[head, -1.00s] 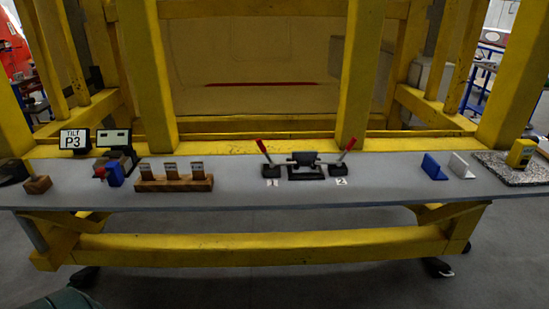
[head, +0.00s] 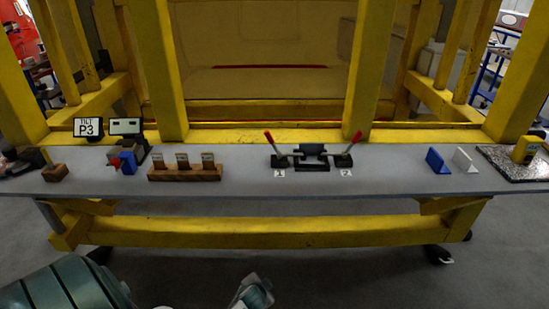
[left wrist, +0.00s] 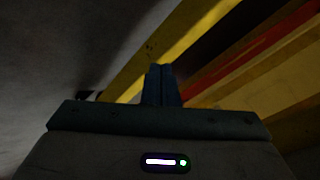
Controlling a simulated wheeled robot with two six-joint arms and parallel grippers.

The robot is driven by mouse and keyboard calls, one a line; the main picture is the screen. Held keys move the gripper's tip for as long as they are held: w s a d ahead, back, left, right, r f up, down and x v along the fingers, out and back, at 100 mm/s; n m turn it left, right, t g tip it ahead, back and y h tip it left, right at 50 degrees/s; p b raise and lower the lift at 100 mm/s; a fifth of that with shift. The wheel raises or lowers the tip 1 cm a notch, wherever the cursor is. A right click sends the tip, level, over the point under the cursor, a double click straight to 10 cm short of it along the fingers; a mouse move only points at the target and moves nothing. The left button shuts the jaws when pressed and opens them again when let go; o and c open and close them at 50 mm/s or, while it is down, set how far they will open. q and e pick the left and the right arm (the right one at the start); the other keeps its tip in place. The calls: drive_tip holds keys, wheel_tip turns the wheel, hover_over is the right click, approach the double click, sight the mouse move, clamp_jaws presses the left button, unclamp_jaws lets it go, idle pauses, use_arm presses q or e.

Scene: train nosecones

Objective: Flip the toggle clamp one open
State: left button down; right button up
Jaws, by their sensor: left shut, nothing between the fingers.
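Toggle clamp one (head: 280,160) stands on the grey bench, behind a label marked 1. Its red-tipped handle points up and leans left. Toggle clamp two (head: 343,160) stands to its right behind a label marked 2, its red handle up and leaning right. A dark block-like fixture (head: 312,158) sits between them. My left gripper (left wrist: 160,84) shows in the left wrist view with its fingers together and nothing between them. No clamp shows in that view. In the head view my arm parts are at the bottom, well short of the bench; the fingertips are not visible there.
The grey bench (head: 400,182) runs across a yellow frame. A wooden block holder (head: 185,173) and a blue part (head: 128,163) stand left of the clamps. Blue (head: 436,161) and white (head: 464,160) wedges stand right.

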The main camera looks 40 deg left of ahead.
use_arm(q)
drive_tip(key=w+a+r+t+y+p, duration=0.1)
drive_tip(key=w+r, duration=0.2)
drive_tip(key=r, duration=0.8)
drive_tip(key=w+a+r+t+y+p, duration=0.1)
drive_tip(key=w+r+t, duration=0.1)
drive_tip(key=r, duration=0.8)
drive_tip(key=w+a+r+t+y, duration=0.1)
drive_tip(key=w+r, duration=0.3)
drive_tip(key=r, duration=0.7)
drive_tip(key=shift+w+r+t+y+p, duration=0.3)
drive_tip(key=shift+r+y+p, duration=0.1)
drive_tip(key=shift+y, duration=0.1)
drive_tip(key=w+a+r+m+t+y, duration=0.1)
drive_tip(key=w+a+r+m+t, duration=0.2)
drive_tip(key=w+r, duration=0.6)
drive_tip(key=shift+r+t, duration=0.45)
drive_tip(key=shift+t, duration=0.05)
drive_tip(key=shift+w, duration=0.1)
